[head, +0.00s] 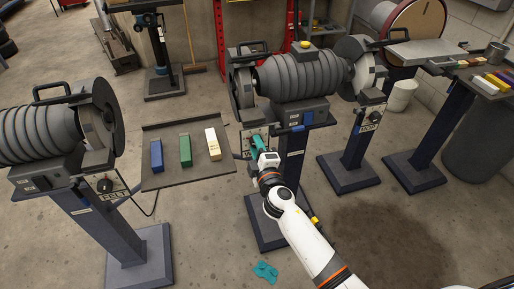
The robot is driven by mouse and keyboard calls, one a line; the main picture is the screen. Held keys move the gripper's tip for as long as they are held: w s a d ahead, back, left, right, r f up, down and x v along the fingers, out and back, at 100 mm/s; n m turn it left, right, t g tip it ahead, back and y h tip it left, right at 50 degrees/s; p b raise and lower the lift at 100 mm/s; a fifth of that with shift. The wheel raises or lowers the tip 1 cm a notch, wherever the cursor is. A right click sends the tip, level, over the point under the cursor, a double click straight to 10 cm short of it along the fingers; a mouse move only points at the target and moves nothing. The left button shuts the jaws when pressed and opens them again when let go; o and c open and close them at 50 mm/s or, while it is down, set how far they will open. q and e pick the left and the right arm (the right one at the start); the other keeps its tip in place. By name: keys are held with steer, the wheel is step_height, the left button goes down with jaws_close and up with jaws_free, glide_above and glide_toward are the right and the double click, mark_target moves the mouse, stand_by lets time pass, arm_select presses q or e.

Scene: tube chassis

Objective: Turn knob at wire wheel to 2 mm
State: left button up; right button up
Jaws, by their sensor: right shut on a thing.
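The middle grinder (295,75) stands on a blue pedestal, with a wheel (242,88) at its left end. A control panel (244,133) sits below that wheel. Its lower label is mostly covered and cannot be read in full. My right gripper (257,143) is at this panel, with my white arm coming up from the lower right. It is shut on the knob there. The gripper hides the knob and the scale, so the knob's setting cannot be read. My left gripper is not in view.
A tray (160,180) with blue, green and cream bars is close on the left. Another grinder (50,135) with a FELT panel (106,186) stands at far left. A second panel (368,122) hangs at the middle grinder's right end. A teal cloth-like thing (265,272) lies on the floor.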

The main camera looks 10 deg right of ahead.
steer(key=shift+n, duration=0.6)
steer(key=shift+f, duration=0.1)
steer(key=o, duration=1)
steer(key=shift+c, duration=0.2)
steer(key=s+b, duration=0.1)
steer(key=s, duration=1.1)
steer(key=shift+d, duration=0.2)
